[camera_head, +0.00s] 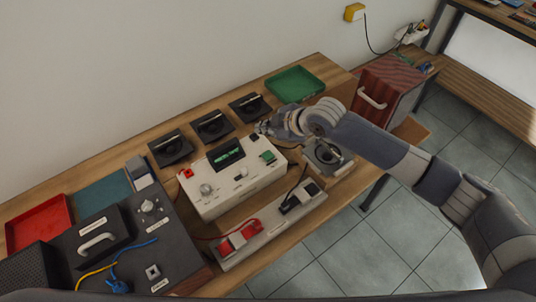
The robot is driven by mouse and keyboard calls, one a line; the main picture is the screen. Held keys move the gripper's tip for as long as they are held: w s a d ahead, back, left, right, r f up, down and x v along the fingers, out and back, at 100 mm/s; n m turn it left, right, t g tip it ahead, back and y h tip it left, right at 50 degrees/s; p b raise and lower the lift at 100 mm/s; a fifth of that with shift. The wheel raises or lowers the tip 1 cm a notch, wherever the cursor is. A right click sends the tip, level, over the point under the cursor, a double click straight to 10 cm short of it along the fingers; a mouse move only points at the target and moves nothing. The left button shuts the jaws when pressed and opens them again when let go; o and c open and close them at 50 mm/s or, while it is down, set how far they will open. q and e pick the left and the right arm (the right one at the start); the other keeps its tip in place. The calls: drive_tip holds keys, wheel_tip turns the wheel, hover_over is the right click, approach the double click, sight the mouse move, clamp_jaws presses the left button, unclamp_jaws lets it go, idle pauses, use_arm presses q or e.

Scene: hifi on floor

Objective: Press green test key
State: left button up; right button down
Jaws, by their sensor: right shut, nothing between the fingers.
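The green test key (268,156) is a small green square on the top right of a white test box (243,191). The box also carries a dark display (226,154) with green text, a red key (186,173) at its left and round knobs. My right arm reaches in from the right, and my right gripper (262,129) is shut and empty. In the picture it lies just above and behind the green key, near the box's back right corner. I cannot tell whether it touches the box. My left gripper is not in view.
Black round-dial units (212,125) stand behind the box; another (326,155) is to its right. A green tray (294,84), red tray (40,222) and dark panel (128,243) share the bench.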

drive_tip(key=b, duration=0.6)
hover_over(266, 157)
wheel_tip(266, 157, down, 6)
drive_tip(key=shift+w+f, duration=0.1)
drive_tip(key=shift+f, duration=0.15)
drive_tip(key=shift+f+b, duration=0.5)
drive_tip(key=shift+f, duration=0.55)
drive_tip(key=shift+f, duration=0.1)
drive_tip(key=shift+f, duration=0.3)
drive_tip(key=shift+f+b, duration=0.35)
drive_tip(key=shift+f, duration=0.3)
idle(0.5)
drive_tip(key=shift+r, duration=0.15)
drive_tip(key=shift+d+r+p, duration=0.1)
drive_tip(key=shift+r+p, duration=0.8)
drive_tip(key=shift+p, duration=0.05)
drive_tip(key=shift+r, duration=0.1)
